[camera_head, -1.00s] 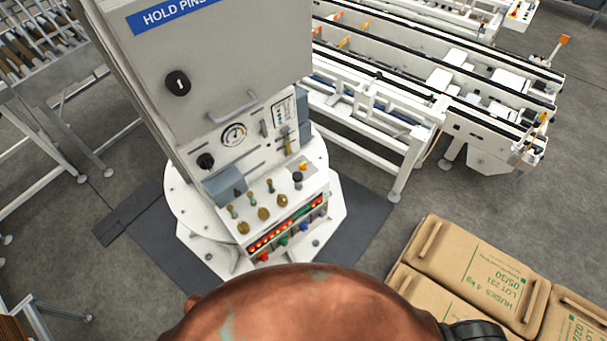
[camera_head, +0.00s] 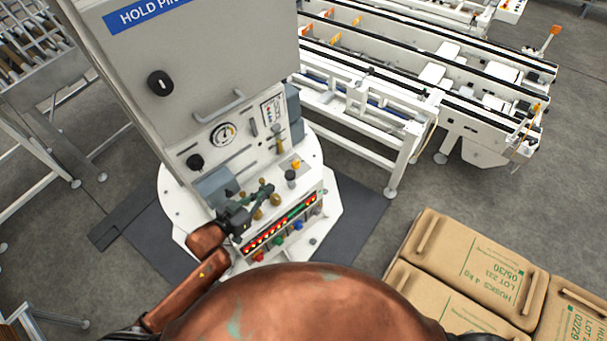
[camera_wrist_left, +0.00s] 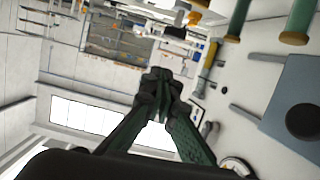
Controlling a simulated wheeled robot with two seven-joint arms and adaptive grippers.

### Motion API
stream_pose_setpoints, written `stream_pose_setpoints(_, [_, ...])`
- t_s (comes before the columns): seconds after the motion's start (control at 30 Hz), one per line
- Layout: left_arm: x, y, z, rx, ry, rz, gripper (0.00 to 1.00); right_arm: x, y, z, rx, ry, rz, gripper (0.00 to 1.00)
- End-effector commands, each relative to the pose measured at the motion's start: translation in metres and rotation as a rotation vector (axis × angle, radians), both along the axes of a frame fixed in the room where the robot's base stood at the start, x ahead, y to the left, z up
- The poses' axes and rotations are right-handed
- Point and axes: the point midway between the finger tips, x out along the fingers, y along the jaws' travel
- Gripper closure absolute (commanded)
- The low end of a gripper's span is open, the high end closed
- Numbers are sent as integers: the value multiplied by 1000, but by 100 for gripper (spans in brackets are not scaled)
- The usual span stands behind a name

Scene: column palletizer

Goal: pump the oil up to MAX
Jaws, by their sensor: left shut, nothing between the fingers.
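The grey-white machine column (camera_head: 215,75) carries a control panel with a round gauge (camera_head: 223,134). A slim upright fitting with a yellowish lower part (camera_head: 279,142) is right of the gauge; I cannot read an oil level or a MAX mark. A dark-capped post (camera_head: 291,177) and a yellow part (camera_head: 296,164) are on the ledge. My left gripper (camera_head: 267,189) is shut and empty over the ledge's green-and-brass handles, partly hiding them. In the left wrist view its green fingers (camera_wrist_left: 160,82) meet, with handles (camera_wrist_left: 238,20) at upper right. My right gripper is not in view.
Below the ledge is a row of red and green lights (camera_head: 265,238) with coloured knobs. A blue-grey box (camera_head: 215,187) juts out close to my left gripper. Brown sacks (camera_head: 470,262) lie at right, a white conveyor (camera_head: 400,125) behind. Grey floor lies between.

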Motion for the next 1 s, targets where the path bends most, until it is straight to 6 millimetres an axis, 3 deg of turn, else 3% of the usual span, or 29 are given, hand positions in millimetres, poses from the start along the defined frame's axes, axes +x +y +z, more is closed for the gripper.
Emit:
stream_pose_setpoints(0.13, [9, 10, 23, 6, -32, 28, 100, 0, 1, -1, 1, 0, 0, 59])
stream_pose_setpoints(0.57, [13, 9, 25, 5, -36, 31, 100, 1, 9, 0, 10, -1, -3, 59])
stream_pose_setpoints(0.77, [35, -7, 20, 2, -37, 29, 100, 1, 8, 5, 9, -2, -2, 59])
stream_pose_setpoints(1.0, [74, -37, 7, 3, -37, 27, 100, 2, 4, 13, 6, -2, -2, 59])
